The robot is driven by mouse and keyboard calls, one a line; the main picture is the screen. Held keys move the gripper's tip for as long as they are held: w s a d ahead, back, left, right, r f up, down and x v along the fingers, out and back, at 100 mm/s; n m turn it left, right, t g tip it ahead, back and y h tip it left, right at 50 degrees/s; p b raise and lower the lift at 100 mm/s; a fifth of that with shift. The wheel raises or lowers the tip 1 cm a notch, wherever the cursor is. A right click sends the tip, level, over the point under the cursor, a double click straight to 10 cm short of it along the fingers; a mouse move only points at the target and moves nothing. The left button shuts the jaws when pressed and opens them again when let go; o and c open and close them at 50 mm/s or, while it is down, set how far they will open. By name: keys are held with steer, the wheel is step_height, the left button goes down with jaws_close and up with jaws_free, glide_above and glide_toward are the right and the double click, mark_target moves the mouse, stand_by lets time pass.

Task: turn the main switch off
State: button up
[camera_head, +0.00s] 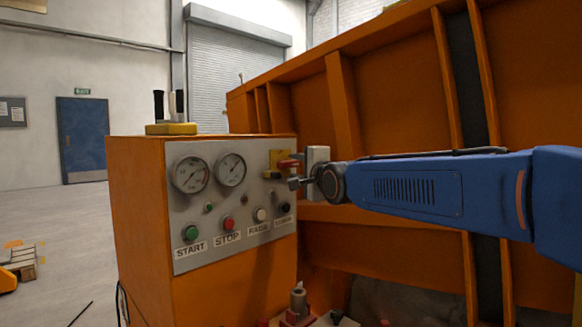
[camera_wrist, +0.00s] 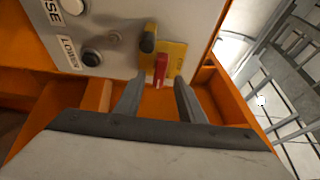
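The main switch is a red handle (camera_wrist: 160,70) on a yellow plate (camera_wrist: 172,58) at the right edge of the grey control panel (camera_head: 190,245). In the head view the red handle (camera_head: 289,163) shows just beyond my gripper's tip. My gripper (camera_wrist: 158,92) is open, with one finger on each side of the red handle's lower end in the wrist view. Whether the fingers touch the handle I cannot tell. In the head view my gripper (camera_head: 296,183) is small and partly overlaps the yellow plate (camera_head: 274,158).
The orange sandbed wall (camera_head: 390,80) stands close behind. Open floor (camera_head: 60,230) lies left.

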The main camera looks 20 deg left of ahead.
mark_target(290, 165)
steer(key=shift+x, duration=2.1)
steer(key=shift+c, duration=0.6)
jaws_close()
